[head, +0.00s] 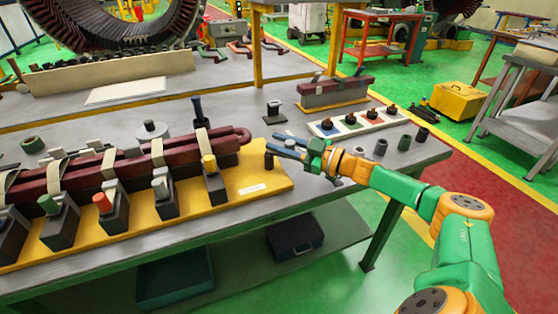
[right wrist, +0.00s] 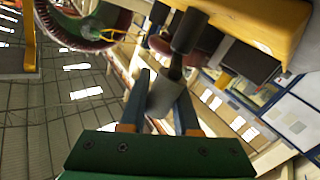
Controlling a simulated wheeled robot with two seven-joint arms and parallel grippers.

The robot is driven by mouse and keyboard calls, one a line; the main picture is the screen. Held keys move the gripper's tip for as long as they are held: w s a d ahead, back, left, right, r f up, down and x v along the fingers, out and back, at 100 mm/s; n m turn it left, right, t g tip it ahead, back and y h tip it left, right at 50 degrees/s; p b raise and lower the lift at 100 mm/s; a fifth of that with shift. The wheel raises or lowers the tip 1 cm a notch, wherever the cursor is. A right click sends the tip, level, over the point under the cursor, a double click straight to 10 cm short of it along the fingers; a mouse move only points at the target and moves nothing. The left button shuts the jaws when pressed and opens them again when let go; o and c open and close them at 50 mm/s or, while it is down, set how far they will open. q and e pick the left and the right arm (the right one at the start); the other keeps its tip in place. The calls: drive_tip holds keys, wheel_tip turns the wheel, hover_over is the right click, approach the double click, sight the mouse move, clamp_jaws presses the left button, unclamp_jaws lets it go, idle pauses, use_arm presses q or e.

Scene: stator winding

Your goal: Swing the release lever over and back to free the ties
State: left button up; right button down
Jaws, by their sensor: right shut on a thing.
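The release lever shows as a short dark upright post (head: 269,160) at the right end of the yellow fixture base (head: 245,192). My right gripper (head: 274,144) reaches in from the right with its blue fingers at this post. In the right wrist view the fingers (right wrist: 160,88) are shut on a grey cylinder (right wrist: 165,94), with a dark rod and knob (right wrist: 187,32) beyond it. Beige ties (head: 203,142) wrap the maroon coil bars (head: 135,162) on the fixture. My left gripper is not in view.
Clamp blocks with coloured knobs (head: 210,176) line the fixture's front edge. A maroon block on a yellow base (head: 335,93) stands behind. The grey tabletop (head: 305,188) is bare near the fixture's right end.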

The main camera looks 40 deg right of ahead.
drive_tip(key=shift+w+d+n+g+y+b, duration=0.15)
drive_tip(key=shift+n+g+y+b, duration=0.3)
drive_tip(key=shift+n+y+b, duration=0.25)
drive_tip(key=shift+w+d+n+g+y+b, duration=0.15)
drive_tip(key=shift+n+g+y+b, duration=0.3)
drive_tip(key=shift+y, duration=0.35)
drive_tip(key=shift+a+r+n, duration=0.1)
drive_tip(key=shift+n, duration=0.15)
drive_tip(key=c, duration=0.9)
unclamp_jaws()
drive_tip(key=shift+o, duration=1.2)
drive_tip(key=shift+w, duration=0.1)
drive_tip(key=b+v, duration=0.2)
drive_tip(key=v, duration=0.5)
